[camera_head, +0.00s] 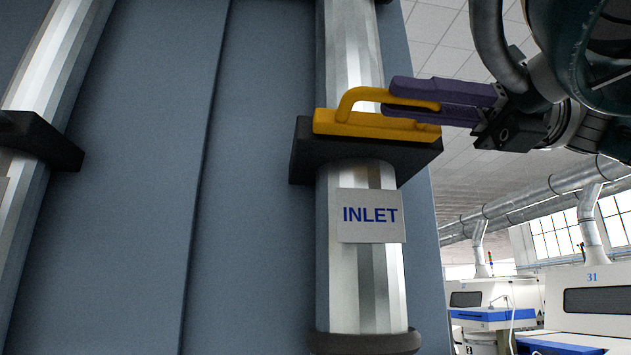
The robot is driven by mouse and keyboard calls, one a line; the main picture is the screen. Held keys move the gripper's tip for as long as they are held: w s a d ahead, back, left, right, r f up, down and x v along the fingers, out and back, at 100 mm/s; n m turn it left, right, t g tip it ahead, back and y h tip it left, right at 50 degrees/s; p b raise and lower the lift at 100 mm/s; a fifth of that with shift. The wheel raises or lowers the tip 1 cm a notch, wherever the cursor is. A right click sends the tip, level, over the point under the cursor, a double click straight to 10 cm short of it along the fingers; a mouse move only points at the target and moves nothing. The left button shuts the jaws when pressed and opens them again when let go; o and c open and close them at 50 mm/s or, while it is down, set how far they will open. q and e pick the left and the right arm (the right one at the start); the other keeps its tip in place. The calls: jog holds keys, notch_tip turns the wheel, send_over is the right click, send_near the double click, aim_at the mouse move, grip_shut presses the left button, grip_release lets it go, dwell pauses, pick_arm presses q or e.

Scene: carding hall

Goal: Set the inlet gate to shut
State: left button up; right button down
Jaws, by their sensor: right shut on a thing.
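The inlet gate is a yellow slide plate with a looped yellow handle (350,103). It sits on a dark square flange (325,158) around a shiny metal pipe. A white label reading INLET (370,215) is on the pipe just below. The yellow plate lies over most of the flange's width; its far edge is hidden by the pipe. My right gripper (408,100) comes in from the right, with its purple fingers shut on the right part of the handle, one above and one below the bar. My left gripper is out of view.
Blue-grey panels (150,150) stand close behind the pipe. A second metal pipe (55,60) with a dark flange (40,140) is at the left. White machines (595,305) and ducts stand far back right.

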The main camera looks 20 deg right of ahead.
jog(key=shift+w, duration=0.3)
jog(key=c, duration=0.9)
grip_release()
jog(key=shift+o, duration=0.2)
jog(key=shift+s, duration=0.1)
jog(key=shift+d+f, duration=0.1)
jog(key=shift+d, duration=0.15)
jog(key=b+v, duration=0.3)
jog(key=v, duration=0.6)
jog(key=shift+s+d, duration=0.15)
